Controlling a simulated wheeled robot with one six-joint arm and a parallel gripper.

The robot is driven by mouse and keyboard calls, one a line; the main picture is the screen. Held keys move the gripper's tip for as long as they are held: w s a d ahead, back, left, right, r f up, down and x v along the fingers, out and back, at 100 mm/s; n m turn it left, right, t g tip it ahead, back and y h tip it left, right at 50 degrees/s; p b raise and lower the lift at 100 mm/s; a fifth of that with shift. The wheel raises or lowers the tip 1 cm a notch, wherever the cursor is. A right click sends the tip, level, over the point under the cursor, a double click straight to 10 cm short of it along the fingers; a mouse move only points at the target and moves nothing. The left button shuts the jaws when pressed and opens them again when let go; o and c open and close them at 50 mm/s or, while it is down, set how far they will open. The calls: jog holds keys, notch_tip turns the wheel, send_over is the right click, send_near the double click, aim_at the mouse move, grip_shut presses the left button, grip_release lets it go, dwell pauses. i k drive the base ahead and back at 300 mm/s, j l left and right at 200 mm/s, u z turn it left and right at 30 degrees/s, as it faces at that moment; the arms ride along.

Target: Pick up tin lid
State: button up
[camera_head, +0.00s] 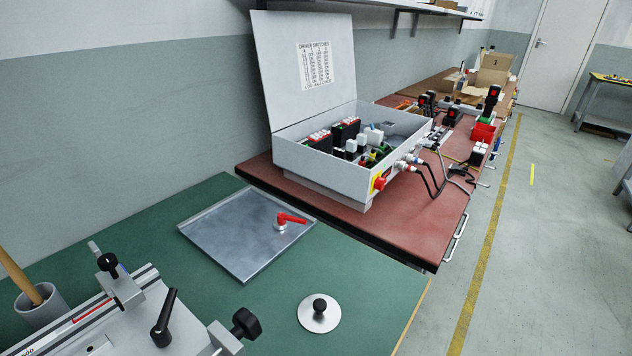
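The tin lid (319,315) is a round, flat, pale metal disc with a black knob (320,304) at its centre. It lies flat on the green bench top (350,270), near the bench's right edge. My gripper does not show in this view, so I cannot see how it stands relative to the lid. Nothing covers the lid.
A shallow metal tray (230,235) with a red-handled part (290,219) lies behind the lid. A clamping fixture (130,310) with black knobs and a grey cup (42,303) stand at left. An open electrical box (330,170) sits on the red bench (405,225). Green surface around the lid is clear.

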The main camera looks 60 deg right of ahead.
aim_at(317, 313)
jog(key=k+z, duration=0.1)
jog(key=z, duration=0.25)
jog(key=k+z, duration=0.1)
jog(key=z, duration=0.2)
jog(key=k+z, duration=0.1)
jog(key=z, duration=0.25)
jog(key=j+u, duration=0.25)
jog(key=u, duration=0.25)
jog(key=i+j+u, duration=0.1)
jog(key=j+u, duration=0.15)
jog(key=u, duration=0.25)
